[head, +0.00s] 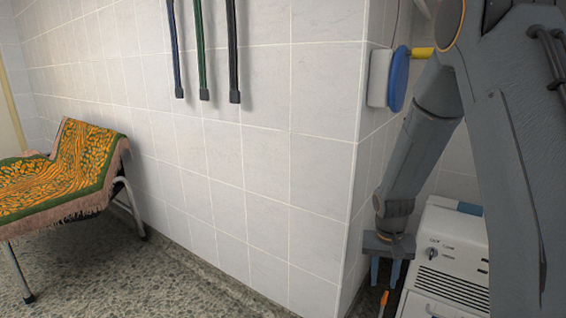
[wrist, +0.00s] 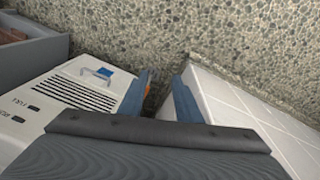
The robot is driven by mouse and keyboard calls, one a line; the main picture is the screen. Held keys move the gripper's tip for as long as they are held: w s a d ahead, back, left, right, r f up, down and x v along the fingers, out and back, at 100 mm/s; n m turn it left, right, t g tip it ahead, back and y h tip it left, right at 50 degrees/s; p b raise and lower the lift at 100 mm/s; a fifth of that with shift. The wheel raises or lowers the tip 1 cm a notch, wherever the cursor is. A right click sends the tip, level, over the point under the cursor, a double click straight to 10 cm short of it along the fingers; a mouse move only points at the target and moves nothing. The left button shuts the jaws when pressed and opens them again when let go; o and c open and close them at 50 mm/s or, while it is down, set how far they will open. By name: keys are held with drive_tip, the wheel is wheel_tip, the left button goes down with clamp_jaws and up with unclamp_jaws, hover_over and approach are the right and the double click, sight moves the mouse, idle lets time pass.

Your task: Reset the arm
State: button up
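My gripper (head: 386,272) hangs at the lower right of the head view, pointing down beside the corner of the tiled wall. Its two blue fingers stand apart with nothing between them that I can see held. In the wrist view my gripper (wrist: 162,97) shows the same open fingers above the gap between the wall and a white machine. A small orange thing (head: 383,302) shows below the fingers, and part of it shows behind the left finger in the wrist view (wrist: 148,90); it is too small to name.
The white machine (head: 452,260) with vents stands close right of my gripper. The tiled wall (head: 270,180) is close on the left. A chair with a patterned towel (head: 75,165) stands far left. Speckled floor (head: 190,285) is open between. Poles (head: 201,60) hang on the wall.

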drive_tip(key=s+a+r+n+t+y, duration=0.1)
drive_tip(key=s+a+r+n, duration=0.1)
drive_tip(key=s+a+r, duration=0.5)
drive_tip(key=s+a+r+n+t, duration=0.1)
drive_tip(key=s+a+r+n, duration=0.1)
drive_tip(key=s+r, duration=0.5)
drive_tip(key=s+a+f+n+g, duration=0.1)
drive_tip(key=s+a+n, duration=0.2)
drive_tip(key=s+a, duration=0.6)
drive_tip(key=s+a+f+n+g, duration=0.15)
drive_tip(key=s+a+n, duration=0.35)
drive_tip(key=a, duration=0.7)
drive_tip(key=d+r+m+p, duration=0.4)
drive_tip(key=d+r+p, duration=0.6)
drive_tip(key=r+p, duration=0.4)
drive_tip(key=s+d+r+m+p, duration=0.1)
drive_tip(key=d+r+m+p, duration=0.3)
drive_tip(key=d+r+p, duration=0.7)
wheel_tip(320, 180, up, 3)
drive_tip(key=p, duration=0.3)
drive_tip(key=shift+m, duration=0.3)
